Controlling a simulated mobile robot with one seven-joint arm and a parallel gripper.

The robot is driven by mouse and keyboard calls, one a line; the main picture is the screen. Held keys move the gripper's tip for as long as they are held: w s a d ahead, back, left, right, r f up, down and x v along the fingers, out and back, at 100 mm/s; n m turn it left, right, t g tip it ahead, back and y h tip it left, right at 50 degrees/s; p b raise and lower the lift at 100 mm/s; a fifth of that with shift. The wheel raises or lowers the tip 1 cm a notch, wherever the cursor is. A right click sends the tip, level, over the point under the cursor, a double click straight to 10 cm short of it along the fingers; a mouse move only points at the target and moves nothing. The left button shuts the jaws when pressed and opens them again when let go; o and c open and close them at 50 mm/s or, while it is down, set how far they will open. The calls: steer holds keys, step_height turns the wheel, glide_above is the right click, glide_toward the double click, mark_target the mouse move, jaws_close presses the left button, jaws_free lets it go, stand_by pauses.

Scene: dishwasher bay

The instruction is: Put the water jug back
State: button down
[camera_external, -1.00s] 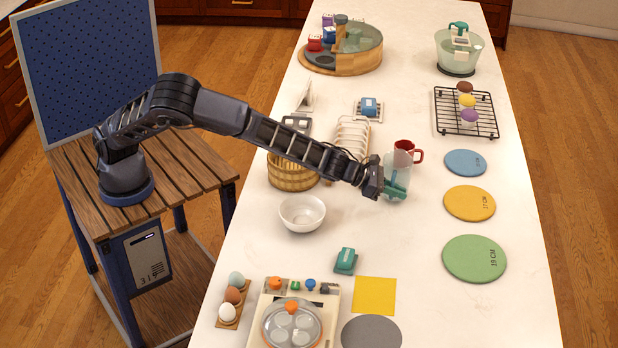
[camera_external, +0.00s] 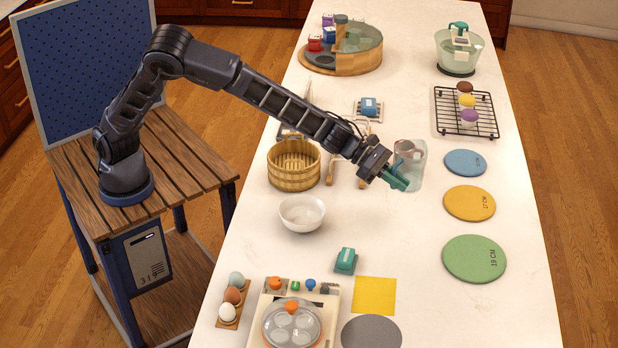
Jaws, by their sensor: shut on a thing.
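The water jug (camera_external: 414,170) is clear with a teal handle (camera_external: 396,180). My gripper (camera_external: 386,175) is shut on this handle at the jug's left side. The jug seems to be held above the white counter; its exact height is hard to tell. A red mug stands behind the jug and shows only through the clear wall, so most of it is hidden.
A white bowl (camera_external: 302,213) and a wooden basket (camera_external: 293,166) stand left of the jug. Blue (camera_external: 465,162), yellow (camera_external: 470,203) and green (camera_external: 474,258) round mats lie to the right, with a black rack (camera_external: 448,122) behind. Counter between bowl and mats is clear.

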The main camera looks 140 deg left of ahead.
steer(key=d+r+m+h, duration=0.2)
steer(key=d+r, duration=0.2)
steer(key=r, duration=0.4)
steer(key=shift+t, duration=0.5)
steer(key=f, duration=1.9)
steer(key=shift+w+a+f, duration=0.15)
steer(key=shift+w+f, duration=0.2)
steer(key=shift+f, duration=0.1)
steer(key=c, duration=1.5)
jaws_free()
steer(key=shift+s+r, duration=0.2)
steer(key=v, duration=1.1)
steer(key=shift+s+r, duration=0.15)
steer(key=shift+s, duration=0.1)
